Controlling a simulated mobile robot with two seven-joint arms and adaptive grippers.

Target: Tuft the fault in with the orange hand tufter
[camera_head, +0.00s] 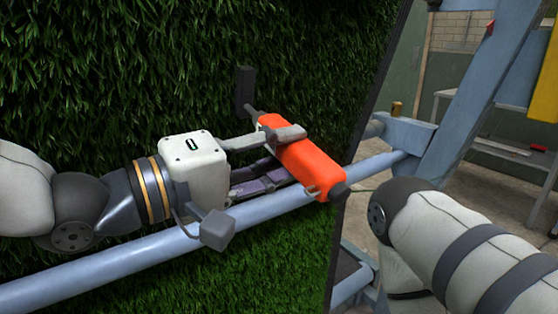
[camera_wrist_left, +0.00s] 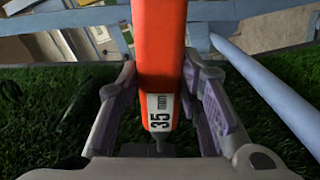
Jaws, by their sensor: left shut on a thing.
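The orange hand tufter (camera_head: 305,165) is in my left gripper (camera_head: 286,152), whose fingers are closed around its body. It lies tilted across the turf face, its thin dark tip pointing up and left in the head view. A dark rectangular piece (camera_head: 245,88) is at that tip, against the green turf (camera_head: 130,60); I cannot tell whether it belongs to the tufter. In the left wrist view the tufter (camera_wrist_left: 158,60) runs between the fingers, with a white label reading 35. No fault can be clearly made out in the turf. My right gripper is out of view.
A blue-grey rail (camera_head: 110,265) crosses in front of the turf, just below my left gripper. A blue frame (camera_head: 480,100) stands at the right, with a grey step (camera_head: 500,150) and a yellow panel (camera_head: 545,80). A small brass-coloured cylinder (camera_head: 397,108) sits on the frame.

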